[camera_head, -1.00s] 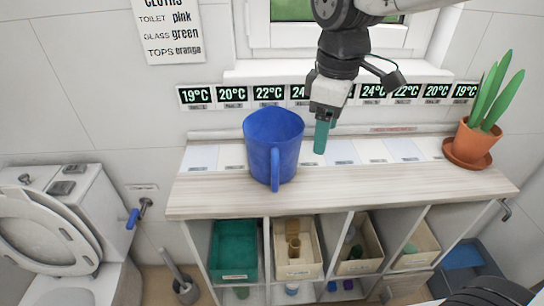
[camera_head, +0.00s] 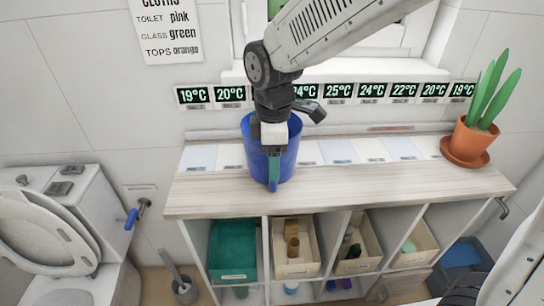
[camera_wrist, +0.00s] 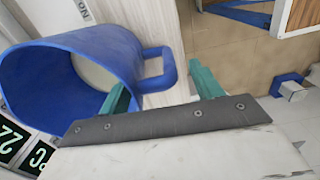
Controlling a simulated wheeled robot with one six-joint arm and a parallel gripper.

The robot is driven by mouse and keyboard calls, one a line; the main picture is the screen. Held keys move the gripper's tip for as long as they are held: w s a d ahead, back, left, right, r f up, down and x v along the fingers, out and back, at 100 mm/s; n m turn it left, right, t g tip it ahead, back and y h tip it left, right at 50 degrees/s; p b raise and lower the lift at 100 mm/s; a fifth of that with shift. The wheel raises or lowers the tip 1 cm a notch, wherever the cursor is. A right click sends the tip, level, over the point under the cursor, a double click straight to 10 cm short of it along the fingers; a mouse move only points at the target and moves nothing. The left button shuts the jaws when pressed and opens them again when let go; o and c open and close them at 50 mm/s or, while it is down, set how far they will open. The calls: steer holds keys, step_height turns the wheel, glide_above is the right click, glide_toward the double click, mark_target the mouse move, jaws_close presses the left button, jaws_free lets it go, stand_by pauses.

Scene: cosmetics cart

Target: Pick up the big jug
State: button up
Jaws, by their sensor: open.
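The big blue jug (camera_head: 290,152) stands upright on the light wooden cart top (camera_head: 385,180), towards its left part. Its handle faces the front of the cart. My gripper (camera_head: 274,168) is in front of and above the jug in the head view and hides part of its rim and handle. In the wrist view the jug's (camera_wrist: 75,80) open mouth fills the left, and its handle (camera_wrist: 165,68) reaches towards the space between my green fingers. My gripper (camera_wrist: 162,82) is open and holds nothing. I cannot tell whether a finger touches the handle.
A potted plant (camera_head: 470,138) in terracotta stands at the cart top's right end. Temperature displays (camera_head: 372,90) line the wall behind. Below are a green bin (camera_head: 233,250) and cream bins (camera_head: 296,268). The cart top between jug and plant is clear. A toilet (camera_head: 45,230) stands at left.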

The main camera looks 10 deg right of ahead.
jaws_close()
steer(key=shift+r, duration=0.1)
stand_by(0.4)
